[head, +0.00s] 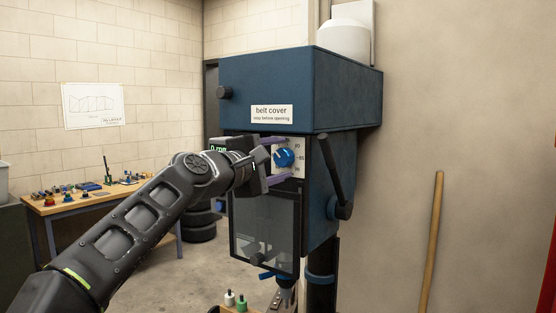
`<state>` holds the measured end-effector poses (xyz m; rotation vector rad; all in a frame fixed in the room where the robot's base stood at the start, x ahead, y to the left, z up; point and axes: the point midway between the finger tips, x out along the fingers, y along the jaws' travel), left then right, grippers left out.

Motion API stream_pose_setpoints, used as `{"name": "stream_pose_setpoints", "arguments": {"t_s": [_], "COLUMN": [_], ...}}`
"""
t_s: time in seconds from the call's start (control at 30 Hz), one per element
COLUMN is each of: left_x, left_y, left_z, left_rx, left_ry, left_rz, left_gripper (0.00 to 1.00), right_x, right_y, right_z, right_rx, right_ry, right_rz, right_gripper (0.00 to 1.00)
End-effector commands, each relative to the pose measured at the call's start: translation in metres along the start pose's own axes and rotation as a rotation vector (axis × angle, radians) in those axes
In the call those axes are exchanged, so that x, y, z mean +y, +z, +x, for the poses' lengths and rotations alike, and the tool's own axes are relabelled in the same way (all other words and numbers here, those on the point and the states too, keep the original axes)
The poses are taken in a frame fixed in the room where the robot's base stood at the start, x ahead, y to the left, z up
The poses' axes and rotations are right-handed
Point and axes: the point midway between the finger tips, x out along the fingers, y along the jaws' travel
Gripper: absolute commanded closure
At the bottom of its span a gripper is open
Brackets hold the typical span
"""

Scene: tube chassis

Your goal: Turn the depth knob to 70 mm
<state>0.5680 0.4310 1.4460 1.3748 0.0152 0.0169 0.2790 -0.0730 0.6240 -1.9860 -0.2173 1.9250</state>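The blue depth knob (284,157) sits on a pale dial plate (299,171) on the front of the dark blue drill press head. A light mark shows on the knob's face. The small figures around it are too small to read surely. My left gripper (291,158) comes in from the left with its two purple fingers spread, one above and one below the knob. I see a gap between fingers and knob, so it looks open. Its wrist hides part of a dark display with green figures. My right gripper is not in view.
The belt cover (300,90) juts out above the knob. A clear guard (262,232) hangs below it. A black lever (332,170) stands at right. A workbench (75,202) with small parts is at left, and tyres (199,224) stand behind my arm.

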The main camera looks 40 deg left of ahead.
Motion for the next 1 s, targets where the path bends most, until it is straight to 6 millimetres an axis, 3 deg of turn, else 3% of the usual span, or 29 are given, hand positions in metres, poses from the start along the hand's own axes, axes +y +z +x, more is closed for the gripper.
{"name": "stream_pose_setpoints", "arguments": {"t_s": [0.37,0.8,1.0], "left_x": [0.0,-0.001,0.0], "left_y": [-0.001,-0.001,0.0], "left_z": [-0.007,-0.071,-0.079], "left_rx": [0.001,0.001,0.0], "left_ry": [0.002,0.002,0.0], "left_rz": [-0.001,-0.001,0.0], "left_gripper": [0.41,0.41,0.41], "right_x": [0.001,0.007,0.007], "right_y": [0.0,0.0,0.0], "right_z": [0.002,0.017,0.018], "right_rx": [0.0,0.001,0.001], "right_ry": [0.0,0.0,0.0], "right_rz": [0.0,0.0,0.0], "right_gripper": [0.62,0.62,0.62]}}
